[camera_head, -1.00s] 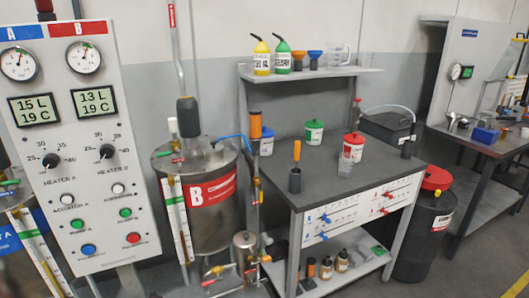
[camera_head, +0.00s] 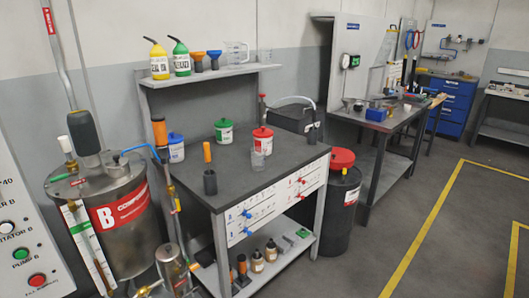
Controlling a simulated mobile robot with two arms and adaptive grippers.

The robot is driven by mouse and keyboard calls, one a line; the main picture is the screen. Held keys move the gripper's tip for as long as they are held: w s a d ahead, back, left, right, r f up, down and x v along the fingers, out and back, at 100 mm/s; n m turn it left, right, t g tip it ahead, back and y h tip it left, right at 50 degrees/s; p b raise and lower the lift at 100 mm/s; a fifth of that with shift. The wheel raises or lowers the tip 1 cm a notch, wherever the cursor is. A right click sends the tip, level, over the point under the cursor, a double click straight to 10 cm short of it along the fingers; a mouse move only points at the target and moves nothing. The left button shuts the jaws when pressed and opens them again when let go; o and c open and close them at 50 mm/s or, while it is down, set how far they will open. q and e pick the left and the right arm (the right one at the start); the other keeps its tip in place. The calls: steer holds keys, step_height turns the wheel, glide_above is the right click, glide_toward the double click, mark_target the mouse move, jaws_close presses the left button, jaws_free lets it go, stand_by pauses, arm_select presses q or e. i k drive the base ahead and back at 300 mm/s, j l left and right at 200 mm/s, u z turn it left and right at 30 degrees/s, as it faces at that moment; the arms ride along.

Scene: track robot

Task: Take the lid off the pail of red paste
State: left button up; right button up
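A small white pail with a red lid and red label (camera_head: 264,140) stands upright on the dark workbench top, right of centre. Its red lid (camera_head: 262,131) sits on top. A clear beaker (camera_head: 258,161) stands just in front of it and overlaps its lower part. A thin upright piece with a red top (camera_head: 262,98) shows behind the pail; I cannot tell whether it touches it. Neither of my grippers is in view.
The workbench (camera_head: 290,155) also holds a green-lidded pail (camera_head: 223,131), a blue-lidded pail (camera_head: 176,148) and a dark cup (camera_head: 210,182). A black drum with a red top (camera_head: 341,195) stands right of it. A steel tank (camera_head: 122,215) stands left. Floor at right is clear.

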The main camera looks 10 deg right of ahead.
mark_target(263, 132)
steer(key=i+l+u, duration=0.15)
steer(key=u, duration=0.25)
steer(key=i+l+u, duration=0.1)
steer(key=l+u, duration=0.3)
steer(key=i+l+u, duration=0.1)
steer(key=u, duration=0.3)
